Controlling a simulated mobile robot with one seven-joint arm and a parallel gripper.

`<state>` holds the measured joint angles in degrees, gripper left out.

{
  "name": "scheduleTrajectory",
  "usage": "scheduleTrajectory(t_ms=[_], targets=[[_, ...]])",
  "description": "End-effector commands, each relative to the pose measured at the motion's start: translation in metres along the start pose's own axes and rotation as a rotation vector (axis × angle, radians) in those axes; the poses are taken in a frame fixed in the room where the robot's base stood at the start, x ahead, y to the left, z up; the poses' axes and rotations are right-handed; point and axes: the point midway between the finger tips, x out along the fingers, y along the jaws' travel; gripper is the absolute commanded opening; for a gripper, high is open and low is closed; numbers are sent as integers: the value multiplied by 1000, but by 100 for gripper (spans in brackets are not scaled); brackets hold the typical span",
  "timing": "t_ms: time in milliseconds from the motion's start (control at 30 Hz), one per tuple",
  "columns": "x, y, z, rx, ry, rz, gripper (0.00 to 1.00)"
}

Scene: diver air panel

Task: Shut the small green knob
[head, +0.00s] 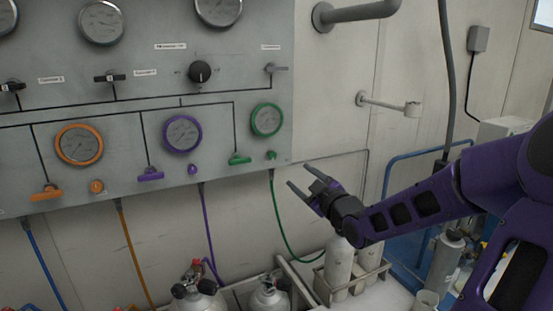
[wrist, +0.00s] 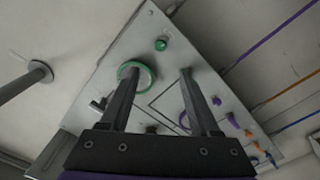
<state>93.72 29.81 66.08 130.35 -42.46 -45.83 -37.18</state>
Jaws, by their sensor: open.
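The small green knob (head: 271,155) sits near the lower right corner of the grey panel, below the green-ringed gauge (head: 266,120) and right of the green T-handle (head: 239,159). In the wrist view the small green knob (wrist: 161,45) shows beyond the fingertips, between their lines. My gripper (head: 299,176) is open and empty, just right of and below the knob in the head view, apart from it. In the wrist view my gripper (wrist: 160,72) has both fingers spread, with the left one partly covering the green-ringed gauge. The green T-handle is not clearly seen there.
A purple knob (head: 193,170) and an orange knob (head: 97,186) sit farther left along the panel's lower edge. A green hose (head: 275,215) hangs below the panel. Gas cylinders (head: 269,295) stand below. A wall bracket (head: 388,104) juts out at right.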

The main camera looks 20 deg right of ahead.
Motion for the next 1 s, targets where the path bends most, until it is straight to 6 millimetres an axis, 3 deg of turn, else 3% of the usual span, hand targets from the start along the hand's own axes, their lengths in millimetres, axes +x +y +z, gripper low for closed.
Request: scheduleTrajectory(t_ms=[600, 800, 1000], targets=[[129, -2, 1, 6, 0, -1, 63], [153, -1, 1, 4, -2, -1, 63], [160, 0, 1, 2, -3, -1, 63]])
